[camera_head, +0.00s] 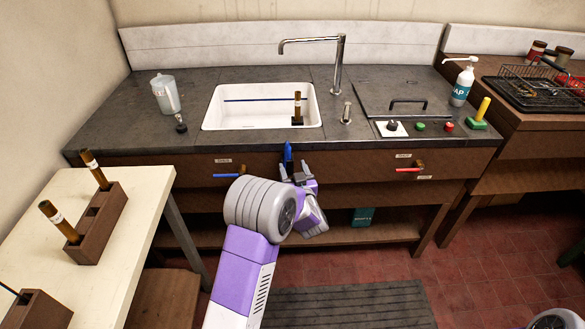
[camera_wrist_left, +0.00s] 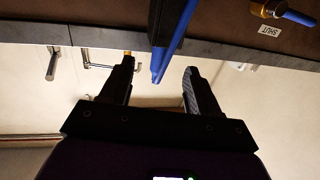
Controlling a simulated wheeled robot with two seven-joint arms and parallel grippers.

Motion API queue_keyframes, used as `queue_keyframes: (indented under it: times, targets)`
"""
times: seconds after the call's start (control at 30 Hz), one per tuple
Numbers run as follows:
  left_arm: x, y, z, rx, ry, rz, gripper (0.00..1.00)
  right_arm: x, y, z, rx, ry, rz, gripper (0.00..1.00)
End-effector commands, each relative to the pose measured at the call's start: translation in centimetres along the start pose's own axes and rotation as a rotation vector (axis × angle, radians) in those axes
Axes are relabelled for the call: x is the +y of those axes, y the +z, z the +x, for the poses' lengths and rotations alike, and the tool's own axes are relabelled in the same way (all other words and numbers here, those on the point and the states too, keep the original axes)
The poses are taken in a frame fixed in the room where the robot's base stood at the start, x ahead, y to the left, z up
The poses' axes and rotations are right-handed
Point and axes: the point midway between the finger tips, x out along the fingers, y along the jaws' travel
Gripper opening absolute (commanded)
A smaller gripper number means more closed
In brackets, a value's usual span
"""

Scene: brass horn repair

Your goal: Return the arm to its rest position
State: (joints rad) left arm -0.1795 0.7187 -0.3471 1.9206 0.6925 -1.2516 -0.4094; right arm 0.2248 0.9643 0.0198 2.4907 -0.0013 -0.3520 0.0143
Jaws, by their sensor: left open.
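My left arm comes in from the bottom of the head view, and its left gripper (camera_head: 297,170) is in front of the counter's edge, below the sink. It is open. A blue bar (camera_head: 288,151) stands just beyond its fingertips in the head view. In the left wrist view, the left gripper's two dark fingers (camera_wrist_left: 158,78) are spread wide. The blue bar (camera_wrist_left: 178,38), beside a black piece, shows across the gap between them, and neither finger is seen closed on it. My right gripper is not in view.
A white sink (camera_head: 255,120) holds an upright brass tube (camera_head: 297,104) on a black base. A cream table (camera_head: 145,215) with brown tube racks (camera_head: 100,228) stands left.

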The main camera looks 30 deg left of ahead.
Motion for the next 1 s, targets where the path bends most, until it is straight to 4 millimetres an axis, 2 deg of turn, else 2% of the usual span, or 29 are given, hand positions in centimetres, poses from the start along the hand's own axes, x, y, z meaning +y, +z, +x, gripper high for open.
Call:
queue_keyframes:
  times: [0.27,0.33,0.43,0.53,0.6,0.67,0.7,0.77,0.8,0.87,0.9,1.0]
  targets:
    - [0.0,0.1,0.0,-0.002,0.002,0.001,0.61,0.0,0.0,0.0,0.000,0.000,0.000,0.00]
    - [0.2,0.7,-0.2,-0.024,0.015,0.004,0.61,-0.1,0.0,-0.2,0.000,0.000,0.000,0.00]
    - [0.7,3.6,-1.3,-0.120,0.077,0.020,0.61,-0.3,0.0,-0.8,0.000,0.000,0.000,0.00]
    - [1.6,8.8,-4.1,-0.304,0.185,0.041,0.61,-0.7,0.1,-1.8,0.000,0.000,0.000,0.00]
    - [1.9,12.9,-7.3,-0.469,0.268,0.055,0.61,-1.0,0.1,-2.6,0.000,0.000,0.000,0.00]
    - [1.9,16.1,-10.7,-0.616,0.334,0.064,0.61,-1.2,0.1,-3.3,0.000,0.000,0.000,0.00]
    - [1.8,18.1,-13.2,-0.714,0.375,0.069,0.61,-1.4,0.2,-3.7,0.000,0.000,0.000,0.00]
    - [1.4,20.4,-17.1,-0.859,0.430,0.076,0.61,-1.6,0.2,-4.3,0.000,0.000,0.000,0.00]
    - [1.0,21.8,-19.9,-0.957,0.464,0.080,0.61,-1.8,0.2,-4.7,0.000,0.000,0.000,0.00]
    - [0.2,23.2,-24.2,-1.100,0.511,0.087,0.61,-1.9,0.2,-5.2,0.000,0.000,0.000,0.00]
    - [-0.4,23.9,-26.9,-1.191,0.538,0.091,0.61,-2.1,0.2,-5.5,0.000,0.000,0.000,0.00]
    - [-1.8,24.5,-33.0,-1.387,0.596,0.104,0.61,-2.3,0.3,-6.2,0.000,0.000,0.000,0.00]
